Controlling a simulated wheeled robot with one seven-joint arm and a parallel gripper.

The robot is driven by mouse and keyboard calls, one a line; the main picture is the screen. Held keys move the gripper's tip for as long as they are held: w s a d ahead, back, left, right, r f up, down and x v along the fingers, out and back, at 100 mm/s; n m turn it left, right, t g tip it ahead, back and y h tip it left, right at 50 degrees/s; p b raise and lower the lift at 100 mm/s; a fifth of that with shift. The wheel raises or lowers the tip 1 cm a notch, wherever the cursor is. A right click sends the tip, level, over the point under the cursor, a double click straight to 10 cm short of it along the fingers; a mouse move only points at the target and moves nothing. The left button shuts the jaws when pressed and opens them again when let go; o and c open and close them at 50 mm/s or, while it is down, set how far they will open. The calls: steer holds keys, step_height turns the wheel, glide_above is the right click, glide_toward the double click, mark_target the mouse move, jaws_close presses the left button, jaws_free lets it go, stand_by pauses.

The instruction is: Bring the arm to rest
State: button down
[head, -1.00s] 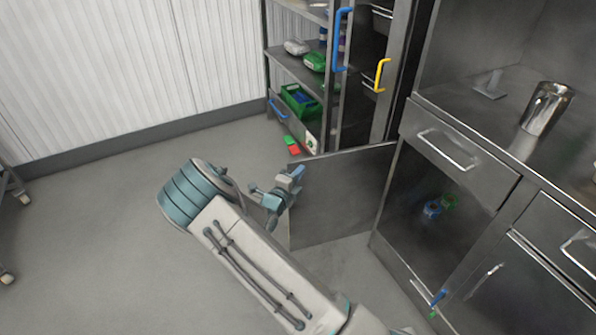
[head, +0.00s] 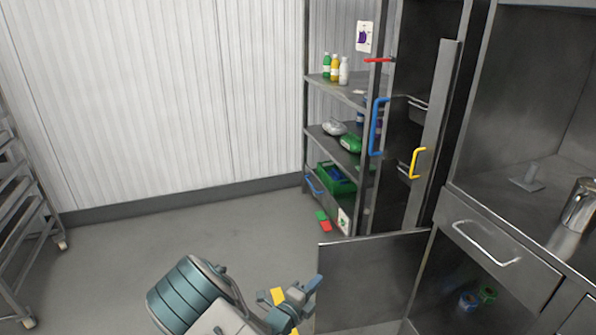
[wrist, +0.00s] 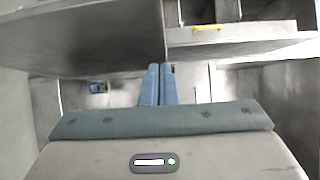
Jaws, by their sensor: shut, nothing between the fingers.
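My gripper (head: 312,285) shows low in the head view, at the end of my arm. It is in front of the open lower cabinet door (head: 372,275), and I cannot tell whether it touches it. In the wrist view its two blue fingers (wrist: 161,84) are pressed together with nothing between them. My arm's teal joint reaches in from the bottom edge of the head view; the rest of the arm is cut off.
The lower cabinet stands open at right, with small blue and green items (head: 478,298) inside. A shelf unit (head: 340,92) with bottles and a green crate (head: 336,180) stands behind. A wheeled rack (head: 28,215) is at far left. The floor (head: 190,235) between is mostly clear.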

steer(key=s+d+r+m+g+p, duration=0.2)
steer(key=s+d+r+m+g, duration=0.5)
steer(key=m, duration=0.5)
steer(key=s+d+r+m+g+p, duration=0.3)
steer(key=s+d+r+m+g, duration=0.3)
steer(key=r+m, duration=0.5)
steer(key=s+a+r+m+t+y+p, duration=0.1)
steer(key=s+r+m+y, duration=0.4)
steer(key=m, duration=0.6)
steer(key=s+a+r+m+y+p, duration=0.3)
steer(key=s+r+m+y, duration=0.3)
steer(key=m, duration=0.6)
step_height(320, 180, up, 3)
steer(key=shift+s+a+r+t+p, duration=0.2)
steer(key=shift+s+a+t+p, duration=0.25)
steer(key=shift+s, duration=0.55)
